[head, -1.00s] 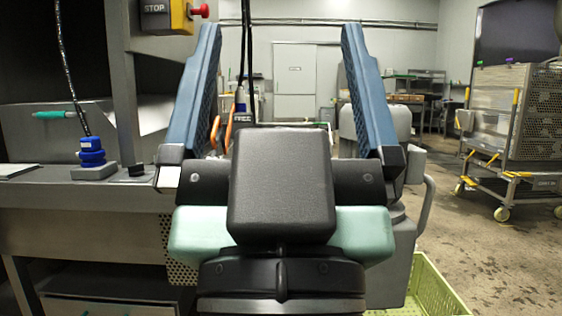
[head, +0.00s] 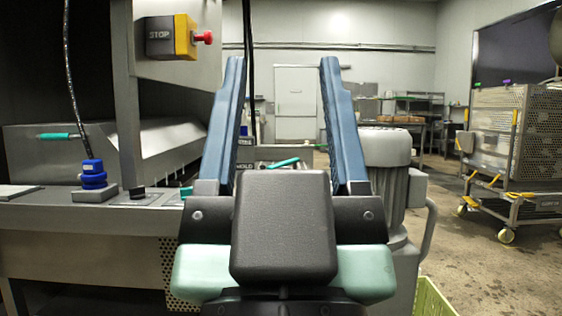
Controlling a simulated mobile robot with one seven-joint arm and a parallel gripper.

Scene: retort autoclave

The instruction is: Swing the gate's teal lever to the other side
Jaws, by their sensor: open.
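A small teal handle (head: 284,162) shows between my fingers, just above the dark body of my gripper. It lies beside a grey metal piece with a small dark label that seems to read HOLD (head: 245,168). I cannot tell for sure that this is the gate's lever. Another teal end (head: 186,191) shows left of my left finger, mostly hidden. My gripper (head: 282,62) is open, its two blue fingers apart and pointing away from me, with nothing held between them. The gate itself is largely hidden behind my gripper.
A steel machine with a teal bar handle (head: 57,136) and a blue connector (head: 93,172) stands left, below a yellow STOP box (head: 172,36). A grey rounded housing (head: 385,150) stands close right. A trolley with a perforated basket (head: 515,130) is far right; the floor before it is clear.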

